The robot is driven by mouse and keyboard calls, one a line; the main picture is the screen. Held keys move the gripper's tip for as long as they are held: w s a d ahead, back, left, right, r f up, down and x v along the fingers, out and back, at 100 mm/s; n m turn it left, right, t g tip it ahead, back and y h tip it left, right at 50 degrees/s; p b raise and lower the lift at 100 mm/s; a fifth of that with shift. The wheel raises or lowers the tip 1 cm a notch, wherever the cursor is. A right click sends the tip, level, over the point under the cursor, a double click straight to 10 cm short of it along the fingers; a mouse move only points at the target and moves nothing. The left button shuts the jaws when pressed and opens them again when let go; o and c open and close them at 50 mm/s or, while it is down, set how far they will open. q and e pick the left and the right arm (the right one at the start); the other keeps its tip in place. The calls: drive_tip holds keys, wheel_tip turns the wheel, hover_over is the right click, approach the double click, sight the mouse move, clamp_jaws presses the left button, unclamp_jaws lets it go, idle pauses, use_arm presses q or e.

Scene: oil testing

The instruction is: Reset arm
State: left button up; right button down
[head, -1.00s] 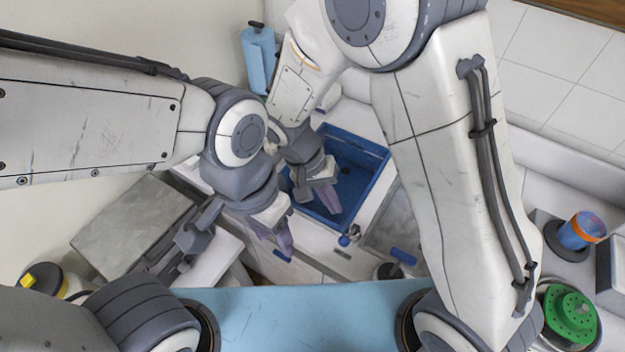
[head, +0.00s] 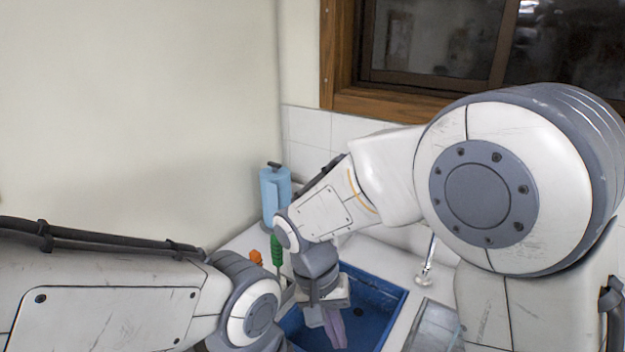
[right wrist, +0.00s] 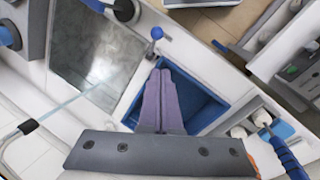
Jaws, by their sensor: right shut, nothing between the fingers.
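My right gripper (head: 334,328) shows in the head view in front of the blue basin (head: 392,290), with its fingers pointing down. In the right wrist view its two purple fingers (right wrist: 164,92) lie side by side, shut and empty, with the blue basin (right wrist: 205,108) behind them. My left arm comes in from the left in the head view, but its gripper is below the lower edge of the picture.
A blue roll (head: 274,193) stands in the back corner. A green-handled tool (head: 277,250) and an orange item (head: 256,257) are left of the basin. A metal panel (right wrist: 98,58) lies beside the basin. A wood-framed window is behind.

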drive_tip(key=d+f+n+t+y, duration=0.1)
drive_tip(key=d+t+y, duration=0.1)
drive_tip(key=d, duration=0.5)
drive_tip(key=d+f+n+t+y, duration=0.1)
drive_tip(key=d+f+t, duration=0.1)
drive_tip(key=d, duration=0.5)
drive_tip(key=s+a+r+n+g+y+b, duration=0.1)
drive_tip(key=s+a+n, duration=0.5)
drive_tip(key=s+a, duration=0.7)
drive_tip(key=shift+s+a+r+n+g+b, duration=0.25)
drive_tip(key=shift+r+n+g+b, duration=0.15)
drive_tip(key=shift+r+g+b, duration=0.7)
drive_tip(key=shift+f+t, duration=0.15)
drive_tip(key=shift+t, duration=0.15)
idle(1.7)
